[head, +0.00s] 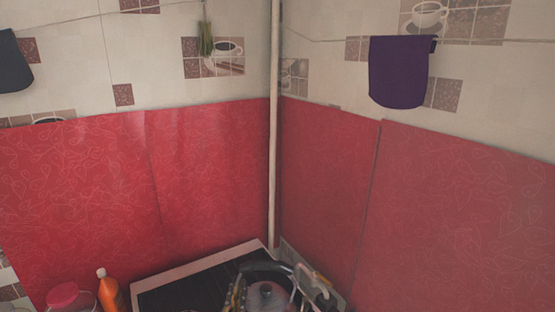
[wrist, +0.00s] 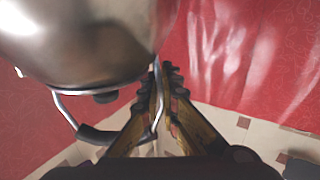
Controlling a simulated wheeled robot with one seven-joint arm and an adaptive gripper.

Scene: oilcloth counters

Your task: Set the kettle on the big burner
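The kettle (head: 266,293) shows at the bottom of the head view, over the stove area, with its lid and black knob visible. In the wrist view its shiny metal body (wrist: 85,45) fills the upper left, and its wire handle with a dark grip (wrist: 93,134) curves down to the fingers. The black stove top (head: 185,292) is partly in view. The big burner cannot be made out, and the kettle's base is hidden.
An orange bottle (head: 109,293) and a jar with a pink-red lid (head: 66,296) stand left of the stove. Red oilcloth walls meet at a corner behind it, with a vertical pipe (head: 274,130). A purple cloth (head: 398,72) hangs high on the right.

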